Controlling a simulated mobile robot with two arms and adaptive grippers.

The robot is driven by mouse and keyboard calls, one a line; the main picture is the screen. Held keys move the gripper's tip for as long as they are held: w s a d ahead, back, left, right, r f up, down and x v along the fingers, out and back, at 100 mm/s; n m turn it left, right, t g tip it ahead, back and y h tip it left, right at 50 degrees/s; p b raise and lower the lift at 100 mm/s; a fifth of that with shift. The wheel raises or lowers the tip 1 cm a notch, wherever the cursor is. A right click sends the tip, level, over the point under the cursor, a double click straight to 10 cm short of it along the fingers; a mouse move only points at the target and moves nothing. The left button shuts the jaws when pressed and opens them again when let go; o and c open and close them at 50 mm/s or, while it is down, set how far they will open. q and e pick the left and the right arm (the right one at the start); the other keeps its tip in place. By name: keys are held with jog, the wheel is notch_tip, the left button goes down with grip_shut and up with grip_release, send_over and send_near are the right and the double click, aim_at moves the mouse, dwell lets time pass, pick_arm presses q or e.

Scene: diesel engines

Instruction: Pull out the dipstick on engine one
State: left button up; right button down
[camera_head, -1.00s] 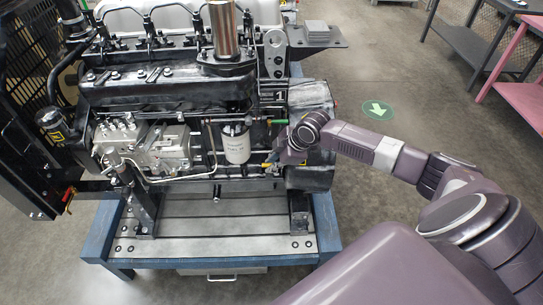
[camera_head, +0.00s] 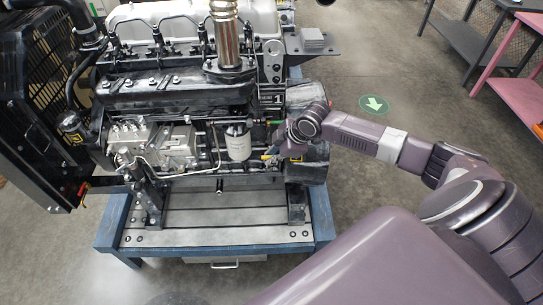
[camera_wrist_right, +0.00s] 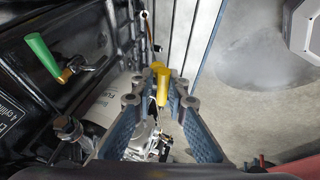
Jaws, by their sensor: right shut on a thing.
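Engine one (camera_head: 180,90), a black and grey diesel engine with a "1" on its side, sits on a blue-framed stand. My right gripper (camera_head: 274,155) is at its lower right side, right of the white filter (camera_head: 238,143). In the right wrist view, the yellow dipstick handle (camera_wrist_right: 162,86) lies between the fingertips of my right gripper (camera_wrist_right: 164,78), which is shut on it. The dipstick's lower part is hidden or too small to make out. My left gripper is not in view.
A green handle (camera_head: 274,122) sticks out of the engine just above my right gripper; it also shows in the right wrist view (camera_wrist_right: 43,57). The blue stand (camera_head: 324,215) is below. The floor (camera_head: 400,70) to the right is open, with tables (camera_head: 463,42) farther back.

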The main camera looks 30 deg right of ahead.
jog(key=c, duration=1.9)
grip_release()
jog(key=shift+s+f, duration=0.1)
jog(key=v, duration=1.2)
